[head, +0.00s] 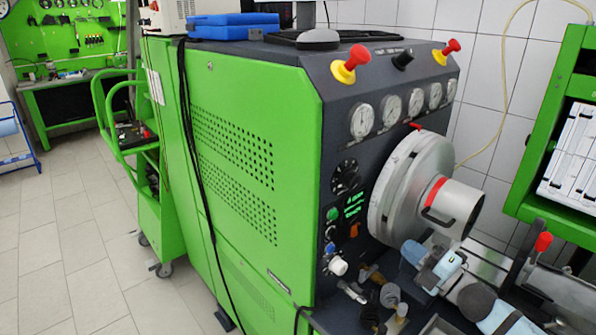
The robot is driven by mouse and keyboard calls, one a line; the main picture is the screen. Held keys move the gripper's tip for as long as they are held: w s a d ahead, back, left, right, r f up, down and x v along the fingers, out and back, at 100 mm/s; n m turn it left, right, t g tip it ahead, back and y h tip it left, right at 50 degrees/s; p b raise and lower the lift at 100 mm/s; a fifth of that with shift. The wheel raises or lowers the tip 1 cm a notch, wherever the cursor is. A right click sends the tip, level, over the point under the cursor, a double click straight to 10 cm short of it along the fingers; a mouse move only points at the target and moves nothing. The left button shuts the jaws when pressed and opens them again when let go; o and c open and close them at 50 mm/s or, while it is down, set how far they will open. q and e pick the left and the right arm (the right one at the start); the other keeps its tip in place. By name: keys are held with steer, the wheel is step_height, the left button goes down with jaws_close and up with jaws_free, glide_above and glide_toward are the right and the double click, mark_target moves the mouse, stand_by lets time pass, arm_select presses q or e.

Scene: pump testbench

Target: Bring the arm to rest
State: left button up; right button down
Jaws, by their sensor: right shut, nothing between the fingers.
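My right gripper (422,262) shows at the lower right, in front of the drive housing of the green test bench (250,170). It is light blue and grey, small in the picture, and its fingers are shut with nothing between them. It appears to be over the bench's work bed, below the large silver cylinder (415,185); whether it touches anything there cannot be told. My left gripper is not in view.
The bench's dark panel carries gauges (362,120), knobs and red-yellow emergency buttons (350,63). Brass fittings and a small gauge (390,295) crowd the lower front. A green cabinet (545,140) stands at right. A green trolley (150,170) is at left, beside open tiled floor (70,260).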

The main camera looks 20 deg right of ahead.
steer(key=s+a+f+m+g+h, duration=0.3)
steer(key=s+a+f+m+g, duration=0.15)
steer(key=s+m, duration=0.3)
steer(key=s+a+f+m+g+h, duration=0.2)
steer(key=s+a+f+m+g, duration=0.3)
steer(key=s, duration=0.4)
steer(key=s+a+f+m+g+h, duration=0.3)
steer(key=s+a+m+g, duration=0.3)
steer(key=s+m, duration=0.25)
steer(key=w+a+f+t+y+p, duration=0.1)
steer(key=w+a+f+t+p, duration=0.1)
steer(key=a+f+t, duration=0.1)
steer(key=w+a+f+n+t+y+p, duration=0.1)
steer(key=w+a+f+t+y, duration=0.1)
steer(key=f, duration=0.5)
steer(key=w+a+t, duration=0.1)
steer(key=t, duration=0.1)
steer(key=shift+w+a+t+p, duration=0.2)
steer(key=shift+w+t+p, duration=0.15)
